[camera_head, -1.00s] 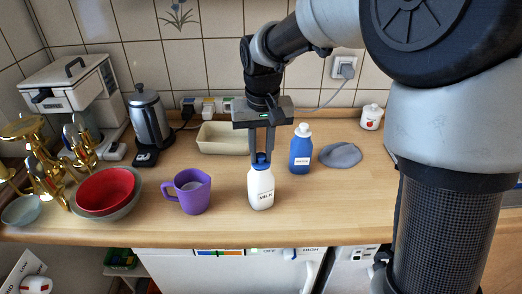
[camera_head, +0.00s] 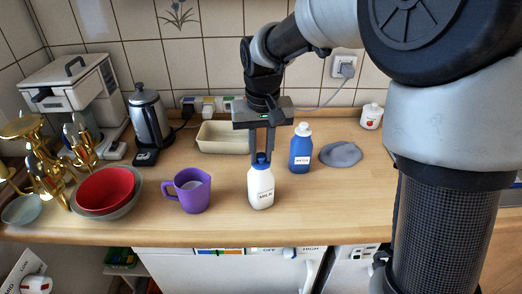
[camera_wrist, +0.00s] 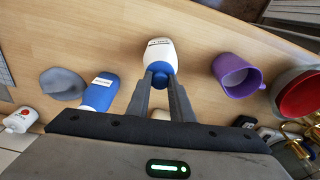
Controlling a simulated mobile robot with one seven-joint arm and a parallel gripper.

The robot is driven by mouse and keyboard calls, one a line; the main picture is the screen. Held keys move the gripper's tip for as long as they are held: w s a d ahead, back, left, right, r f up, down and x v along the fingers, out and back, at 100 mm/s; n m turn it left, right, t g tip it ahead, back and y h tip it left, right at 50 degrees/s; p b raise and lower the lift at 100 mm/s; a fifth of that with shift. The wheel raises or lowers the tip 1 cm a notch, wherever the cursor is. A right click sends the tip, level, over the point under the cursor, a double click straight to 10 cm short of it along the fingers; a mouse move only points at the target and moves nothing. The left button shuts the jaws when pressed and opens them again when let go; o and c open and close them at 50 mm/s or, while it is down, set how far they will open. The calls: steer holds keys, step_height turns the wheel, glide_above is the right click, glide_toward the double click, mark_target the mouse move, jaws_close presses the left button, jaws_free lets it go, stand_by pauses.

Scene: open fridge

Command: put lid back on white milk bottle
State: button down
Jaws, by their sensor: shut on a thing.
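The white milk bottle (camera_head: 261,189) stands upright on the wooden counter, its label facing the front. A blue lid (camera_head: 261,161) is at the bottle's mouth, between my fingertips. My gripper (camera_head: 262,155) points straight down above the bottle and is shut on the lid. In the wrist view the bottle (camera_wrist: 160,54) is just beyond my fingertips (camera_wrist: 160,84), with the blue lid (camera_wrist: 160,79) between them. The fingers partly hide the lid, so I cannot tell whether it is fully seated.
A blue bottle with a white cap (camera_head: 301,150) stands close on the right, before a grey cloth-like piece (camera_head: 340,154). A purple mug (camera_head: 189,191) is on the left, near a red bowl (camera_head: 105,189). A beige tray (camera_head: 222,138) lies behind. The counter front is clear.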

steer(key=c, duration=1)
jaws_free()
steer(key=shift+r, duration=0.1)
steer(key=shift+r+p, duration=2.75)
steer(key=shift+r, duration=0.65)
jaws_close()
steer(key=shift+f, duration=0.25)
